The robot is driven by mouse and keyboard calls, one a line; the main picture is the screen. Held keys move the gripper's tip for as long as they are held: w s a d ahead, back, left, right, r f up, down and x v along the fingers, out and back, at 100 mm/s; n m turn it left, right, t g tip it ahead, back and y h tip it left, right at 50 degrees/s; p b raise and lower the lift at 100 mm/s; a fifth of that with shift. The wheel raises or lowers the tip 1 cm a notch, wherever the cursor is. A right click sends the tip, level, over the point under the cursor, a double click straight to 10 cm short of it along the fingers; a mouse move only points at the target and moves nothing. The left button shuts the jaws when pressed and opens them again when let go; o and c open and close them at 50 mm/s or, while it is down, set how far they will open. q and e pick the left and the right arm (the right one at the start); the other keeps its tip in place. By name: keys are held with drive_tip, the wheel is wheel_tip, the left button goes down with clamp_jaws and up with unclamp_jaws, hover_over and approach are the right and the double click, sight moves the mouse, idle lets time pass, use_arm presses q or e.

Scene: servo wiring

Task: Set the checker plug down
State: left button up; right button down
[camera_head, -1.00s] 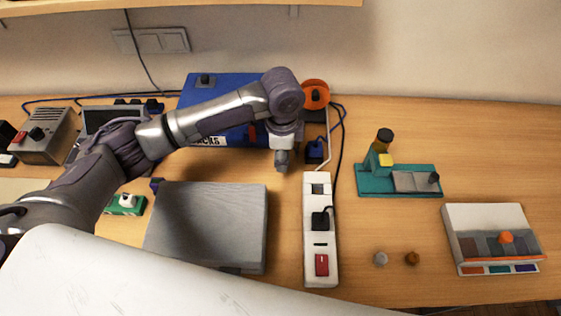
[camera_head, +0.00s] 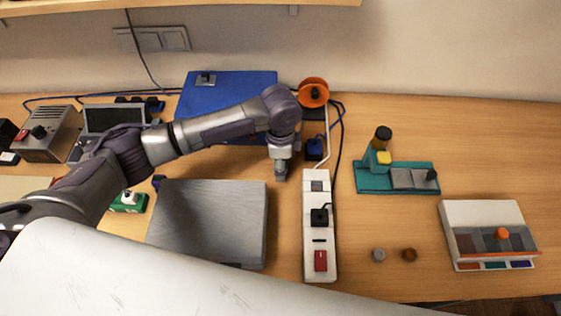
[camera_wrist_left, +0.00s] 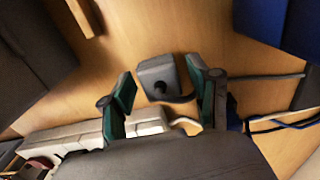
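A small grey block with a dark round spot, which looks like the checker plug (camera_wrist_left: 157,75), sits between the fingertips of my left gripper (camera_wrist_left: 160,82) in the left wrist view. Narrow gaps seem to show beside it, and the fingers look spread around it. In the head view my left gripper (camera_head: 280,174) points down, low over the table, between the grey flat box and the white power strip. The plug is hard to make out there. My right gripper is not in view.
The white power strip (camera_head: 320,260) with a black plug (camera_head: 319,217) and red switch is just right. The grey flat box (camera_head: 210,225) is left and a blue case (camera_head: 225,95) behind. A blue plug (camera_head: 314,149), cables and an orange reel (camera_head: 313,92) are close by.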

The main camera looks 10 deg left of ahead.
use_arm(q)
wheel_tip(320, 180, up, 12)
drive_tip(key=b, duration=0.2)
drive_tip(key=shift+r, duration=0.2)
drive_tip(key=shift+s+f, duration=0.1)
idle(0.6)
